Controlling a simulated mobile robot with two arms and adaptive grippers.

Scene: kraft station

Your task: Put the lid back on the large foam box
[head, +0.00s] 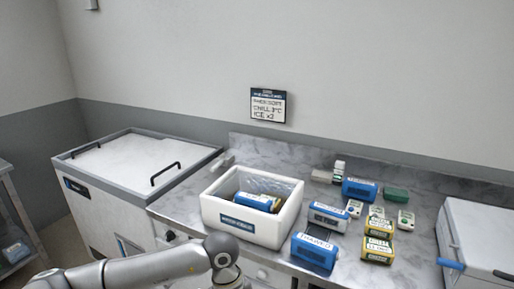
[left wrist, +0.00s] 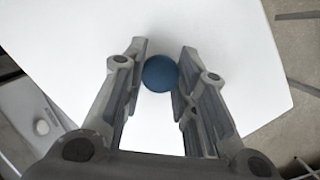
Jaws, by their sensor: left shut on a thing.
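The large white foam box (head: 223,213) stands open on the marble counter. Blue packs (head: 255,201) and a clear bag lie inside it. In the left wrist view, a flat white panel, the lid (left wrist: 215,45), fills most of the picture, with a round blue knob (left wrist: 160,74) on it. My left gripper (left wrist: 160,68) is shut on this knob, a finger on each side. The lid does not show in the head view, so its place relative to the box cannot be told. My right gripper is out of view.
Blue packs (head: 314,251), yellow-green boxes (head: 378,249) and small devices crowd the counter right of the box. A chest freezer (head: 125,160) with a handled lid stands left. A white chest (head: 485,245) stands at the right edge.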

